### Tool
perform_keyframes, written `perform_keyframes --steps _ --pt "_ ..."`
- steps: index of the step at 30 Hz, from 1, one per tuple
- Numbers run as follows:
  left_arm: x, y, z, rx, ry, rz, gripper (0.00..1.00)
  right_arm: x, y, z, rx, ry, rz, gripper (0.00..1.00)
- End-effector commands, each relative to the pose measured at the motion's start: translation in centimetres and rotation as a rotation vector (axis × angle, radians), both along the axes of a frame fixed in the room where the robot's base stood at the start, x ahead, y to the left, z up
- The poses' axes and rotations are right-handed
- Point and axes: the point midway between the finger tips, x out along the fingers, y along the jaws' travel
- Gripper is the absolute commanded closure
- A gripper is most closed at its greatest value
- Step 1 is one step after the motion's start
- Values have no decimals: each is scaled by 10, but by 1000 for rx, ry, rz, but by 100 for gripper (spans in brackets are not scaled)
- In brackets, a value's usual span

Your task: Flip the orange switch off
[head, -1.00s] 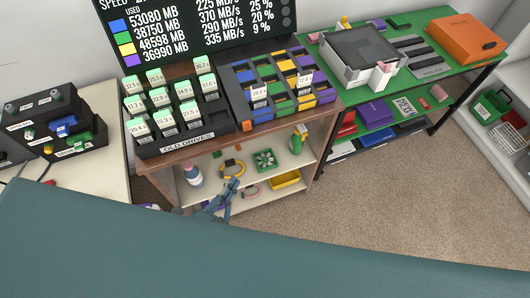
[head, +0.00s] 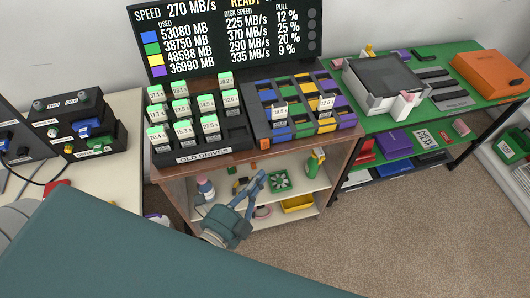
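A small orange piece (head: 264,143), which looks like the orange switch, sits at the front edge of the wooden desk, below the colored drive rack. It is too small to tell its on or off position. My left gripper (head: 260,178) is in front of the desk, below the orange piece and apart from it, against the open lower shelves. Its fingers point up and to the right, and I cannot tell whether they are open or shut. I see nothing held in it. My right gripper is not in view.
The old drives holder (head: 202,153) and the colored rack (head: 331,123) stand on the desk, with a screen (head: 232,70) behind. The lower shelf holds a green fan (head: 279,181) and a yellow bin (head: 298,203). Black boxes with switches (head: 92,138) stand at left. Carpet is clear at right.

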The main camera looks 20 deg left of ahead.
Motion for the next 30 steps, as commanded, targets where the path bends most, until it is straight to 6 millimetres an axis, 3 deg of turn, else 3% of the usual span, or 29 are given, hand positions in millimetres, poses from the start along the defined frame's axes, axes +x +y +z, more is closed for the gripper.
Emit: perform_keyframes --steps 8,12,18,30 --pt "59 -12 -2 0 -3 -1 100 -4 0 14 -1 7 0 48" --pt "75 3 -6 3 -1 0 100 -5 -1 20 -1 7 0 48" --pt "87 11 -10 0 1 1 100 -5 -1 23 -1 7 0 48" --pt "88 12 -13 2 -2 0 100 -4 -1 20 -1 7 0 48"
